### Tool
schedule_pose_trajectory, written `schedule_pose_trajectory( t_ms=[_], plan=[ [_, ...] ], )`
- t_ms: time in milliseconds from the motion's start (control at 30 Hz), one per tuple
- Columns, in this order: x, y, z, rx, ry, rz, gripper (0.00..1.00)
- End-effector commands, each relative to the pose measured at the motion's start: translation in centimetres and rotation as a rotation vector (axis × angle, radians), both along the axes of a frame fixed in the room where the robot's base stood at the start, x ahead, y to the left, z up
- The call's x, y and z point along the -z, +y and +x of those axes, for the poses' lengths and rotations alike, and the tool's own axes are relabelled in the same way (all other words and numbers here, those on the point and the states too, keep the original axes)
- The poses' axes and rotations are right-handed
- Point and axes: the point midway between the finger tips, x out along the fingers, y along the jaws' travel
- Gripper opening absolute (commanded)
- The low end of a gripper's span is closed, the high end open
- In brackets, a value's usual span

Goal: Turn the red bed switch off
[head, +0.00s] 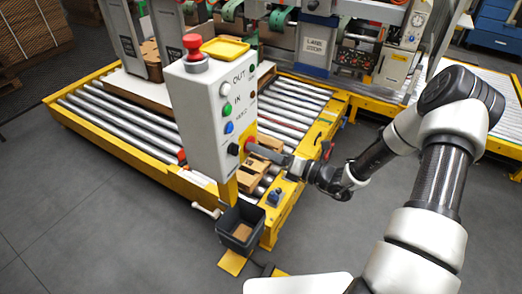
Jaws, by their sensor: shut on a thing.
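A grey-white control box (205,120) stands on a yellow post at the front of the roller bed. A red switch (248,145) sits low on the box's right side, on a yellow plate. I take it to be the red bed switch; its exact position is too small to tell. My gripper (254,147) reaches in from the right, with its fingers at the red switch and shut on it. The fingers hide part of the switch.
A red mushroom button (193,46) and a yellow tray (225,48) top the box. Its front has white, green and blue buttons and a black knob (233,149). A dark bin (240,228) stands below. The roller bed (130,120) lies behind; grey floor is clear at front left.

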Motion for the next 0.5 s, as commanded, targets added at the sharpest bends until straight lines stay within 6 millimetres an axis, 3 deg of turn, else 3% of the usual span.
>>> schedule_pose_trajectory(
  t_ms=[500],
  plan=[
    [0.11,-0.09,-0.01,0.001,-0.054,-0.038,0.21]
  ],
)
